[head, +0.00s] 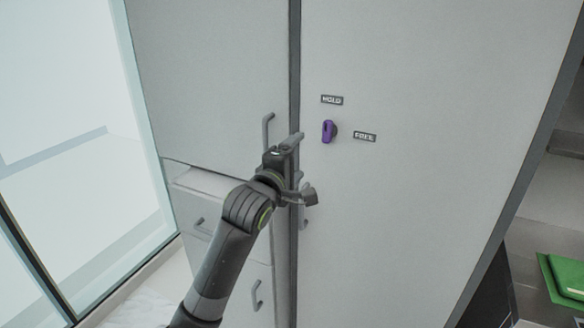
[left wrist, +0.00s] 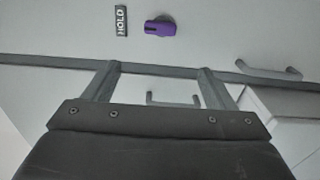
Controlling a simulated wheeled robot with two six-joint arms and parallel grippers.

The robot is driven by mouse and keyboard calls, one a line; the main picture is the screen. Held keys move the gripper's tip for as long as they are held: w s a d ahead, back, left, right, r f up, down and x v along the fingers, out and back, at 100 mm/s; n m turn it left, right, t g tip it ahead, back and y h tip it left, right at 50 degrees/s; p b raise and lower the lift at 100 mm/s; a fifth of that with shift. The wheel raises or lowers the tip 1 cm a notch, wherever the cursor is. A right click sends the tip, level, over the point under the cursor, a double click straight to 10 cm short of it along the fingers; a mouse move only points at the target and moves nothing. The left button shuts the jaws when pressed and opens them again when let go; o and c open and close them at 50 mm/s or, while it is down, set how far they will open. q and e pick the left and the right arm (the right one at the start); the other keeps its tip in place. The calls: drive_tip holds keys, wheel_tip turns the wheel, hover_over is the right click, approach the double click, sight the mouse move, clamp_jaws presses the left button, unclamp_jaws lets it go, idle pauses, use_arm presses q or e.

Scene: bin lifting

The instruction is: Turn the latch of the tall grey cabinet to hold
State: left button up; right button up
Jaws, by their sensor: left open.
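The tall grey cabinet (head: 420,200) fills the middle and right of the head view. Its latch (head: 328,131) is a small purple handle on a dark round base. The handle stands upright, its long side in line with the HOLD label (head: 332,99) above; the FREE label (head: 364,136) is to its right. The latch also shows in the left wrist view (left wrist: 158,28), beyond the fingers, with HOLD (left wrist: 121,21) left of it. My left gripper (head: 303,168) is open and empty, below and left of the latch, apart from it. My right gripper is out of view.
A grey unit with a door handle (head: 267,130) and drawers (head: 200,222) adjoins the cabinet on the left, close behind my left arm. A glass panel (head: 75,150) stands at far left. A green object (head: 565,278) lies at lower right.

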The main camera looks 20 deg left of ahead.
use_arm(q)
drive_tip(key=shift+s, duration=0.9)
drive_tip(key=w+a+f+m+g+y, duration=0.1)
drive_tip(key=a+f+m+g, duration=0.15)
drive_tip(key=f, duration=1.15)
drive_tip(key=w+a+f+m+g, duration=0.1)
drive_tip(key=a+f+m+g, duration=0.15)
drive_tip(key=f, duration=1.15)
drive_tip(key=s+a+f+m+g, duration=0.1)
drive_tip(key=s+f, duration=0.3)
drive_tip(key=f, duration=0.4)
drive_tip(key=s+a+f+m+g+y+b, duration=0.1)
drive_tip(key=s+f+m+g, duration=0.1)
drive_tip(key=s+f, duration=0.35)
drive_tip(key=s+a+f+m+g, duration=0.1)
drive_tip(key=s+f, duration=0.1)
drive_tip(key=f, duration=0.8)
drive_tip(key=s+f+m+g, duration=0.2)
drive_tip(key=s+f, duration=0.6)
drive_tip(key=s, duration=0.6)
drive_tip(key=s+d+f+m+g, duration=0.1)
drive_tip(key=s+f+m+g, duration=0.2)
drive_tip(key=s+f, duration=0.5)
drive_tip(key=s+d+f+m+g, duration=0.1)
drive_tip(key=s+f, duration=0.7)
drive_tip(key=s, duration=1.4)
drive_tip(key=shift+d+f+m+g, duration=0.15)
drive_tip(key=shift+f+m+g, duration=0.1)
drive_tip(key=shift+m+g, duration=0.75)
